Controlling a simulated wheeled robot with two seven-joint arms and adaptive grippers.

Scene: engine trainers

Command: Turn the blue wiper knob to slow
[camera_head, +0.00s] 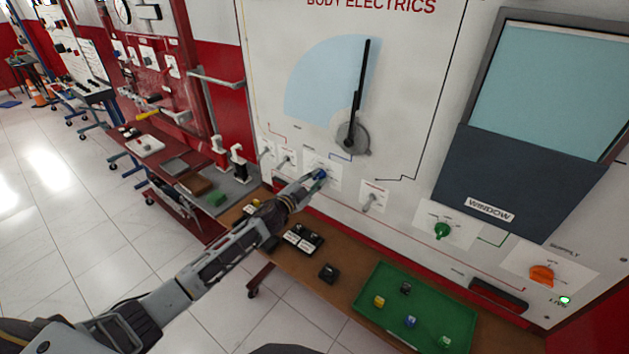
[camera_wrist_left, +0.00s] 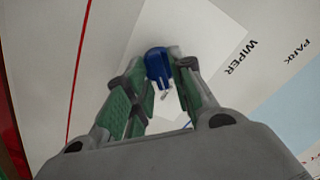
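The blue wiper knob (camera_head: 321,174) sits on a white label plate on the upright panel, below the wiper arm. In the left wrist view the knob (camera_wrist_left: 157,64) is between my left gripper's fingertips, which appear to touch it on both sides. My left gripper (camera_head: 314,179) reaches the panel from the left and seems shut on the knob. The words WIPER and PARK show beside it in the wrist view; the knob's setting mark cannot be read. The black wiper arm (camera_head: 359,95) stands nearly upright over a pale blue sector (camera_head: 318,80). My right gripper is not in view.
A grey toggle (camera_head: 371,200), a green knob (camera_head: 442,231) and an orange knob (camera_head: 542,274) lie to the right on the panel. Below, a brown shelf (camera_head: 345,311) carries a green tray (camera_head: 402,287) with small coloured pieces and dark blocks.

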